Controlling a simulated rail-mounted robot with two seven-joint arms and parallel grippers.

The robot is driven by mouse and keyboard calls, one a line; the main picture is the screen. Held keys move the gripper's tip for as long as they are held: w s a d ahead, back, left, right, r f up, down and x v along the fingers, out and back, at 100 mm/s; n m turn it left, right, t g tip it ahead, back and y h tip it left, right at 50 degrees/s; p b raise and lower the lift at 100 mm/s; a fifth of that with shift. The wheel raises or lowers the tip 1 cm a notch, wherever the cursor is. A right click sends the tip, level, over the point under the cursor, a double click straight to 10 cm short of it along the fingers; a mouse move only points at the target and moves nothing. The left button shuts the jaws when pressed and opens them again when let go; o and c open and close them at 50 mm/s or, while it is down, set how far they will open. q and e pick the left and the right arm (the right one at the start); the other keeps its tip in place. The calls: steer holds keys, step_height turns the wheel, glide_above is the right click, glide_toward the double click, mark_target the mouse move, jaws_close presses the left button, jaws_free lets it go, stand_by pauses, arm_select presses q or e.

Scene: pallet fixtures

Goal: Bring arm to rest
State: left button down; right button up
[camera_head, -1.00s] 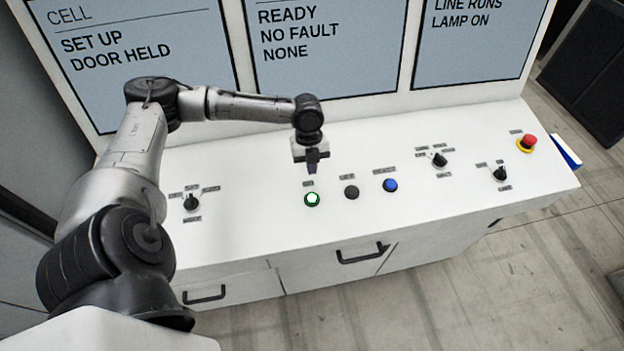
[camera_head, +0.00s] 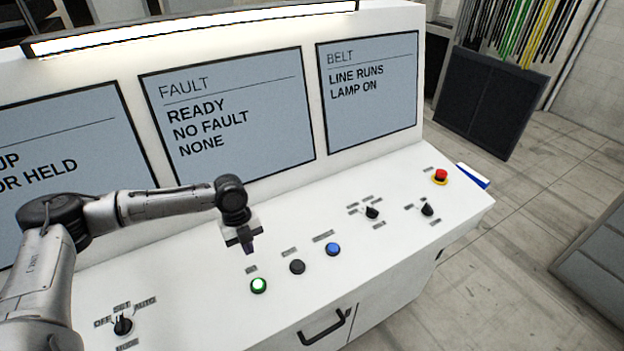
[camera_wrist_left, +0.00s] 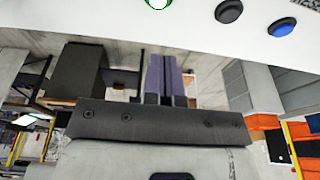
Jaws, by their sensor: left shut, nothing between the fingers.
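My left arm comes in from the left in the head view and reaches over the white control console (camera_head: 200,305). My left gripper (camera_head: 247,246) points down above the console top, apart from it, just behind and left of the lit green button (camera_head: 259,285). Its fingers are shut and empty; they also show closed together in the left wrist view (camera_wrist_left: 166,78). The green button sits at the top edge of that view (camera_wrist_left: 158,3). My right gripper is in neither view.
A black button (camera_head: 297,267), a blue button (camera_head: 333,249), black selector knobs (camera_head: 372,212) and a red emergency stop (camera_head: 440,176) sit on the console. Screens (camera_head: 228,115) stand behind, reading "READY, NO FAULT, NONE" and "LINE RUNS, LAMP ON".

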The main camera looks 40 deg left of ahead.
arm_select(q)
steer(key=w+a+r+n+t+y, duration=0.3)
steer(key=n+y, duration=0.3)
steer(key=n, duration=0.4)
steer(key=w+d+r+n+t+y, duration=0.1)
steer(key=w+d+r+n+t, duration=0.2)
steer(key=d, duration=0.4)
steer(key=s+d+n+t+h+p, duration=0.2)
steer(key=s+d+t+p, duration=0.15)
steer(key=d, duration=0.85)
steer(key=s+d+f+n+g+h+p, duration=0.1)
steer(key=s+d+f, duration=0.2)
steer(key=s, duration=0.3)
steer(key=s+d+f+n+g+h+p, duration=0.1)
steer(key=s+d+f+g, duration=0.1)
steer(key=s, duration=0.5)
steer(key=s+d+f+n+g+p, duration=0.1)
steer(key=s+d+f+n+g, duration=0.1)
steer(key=s+d+f, duration=0.2)
step_height(320, 180, down, 3)
steer(key=s, duration=0.3)
steer(key=shift+d+r+h, duration=0.2)
steer(key=shift+d+h, duration=0.05)
steer(key=shift+h, duration=0.15)
